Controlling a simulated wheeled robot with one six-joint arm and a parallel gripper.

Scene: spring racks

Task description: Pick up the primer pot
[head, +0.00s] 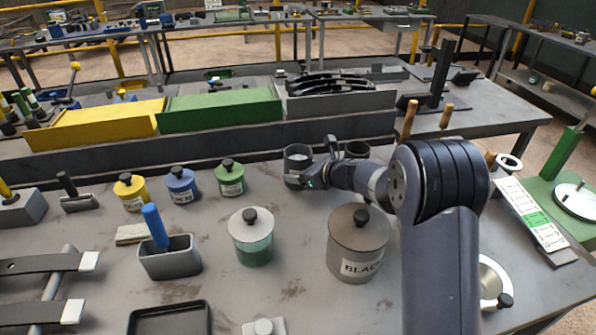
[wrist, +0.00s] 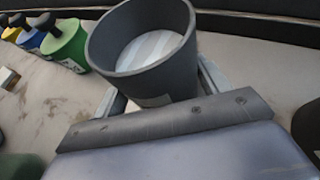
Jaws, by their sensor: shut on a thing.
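An open grey pot with a pale grey-white inside (head: 298,157), which fits the primer pot, is at the back of the bench, near the upright ledge. In the wrist view the pot (wrist: 133,75) fills the upper middle, and a pale label shows low on its wall. My gripper (head: 306,178) reaches it from the right, and its fingers (wrist: 160,92) are on both sides of the pot, shut on it. The pot looks upright in the head view. Whether its base touches the bench I cannot tell.
Small lidded yellow (head: 131,192), blue (head: 181,184) and green (head: 230,178) pots stand left of it. A larger green-and-white pot (head: 253,240) and a grey pot marked BLACK (head: 355,255) stand in front. Another dark open pot (head: 357,149) stands close behind my wrist.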

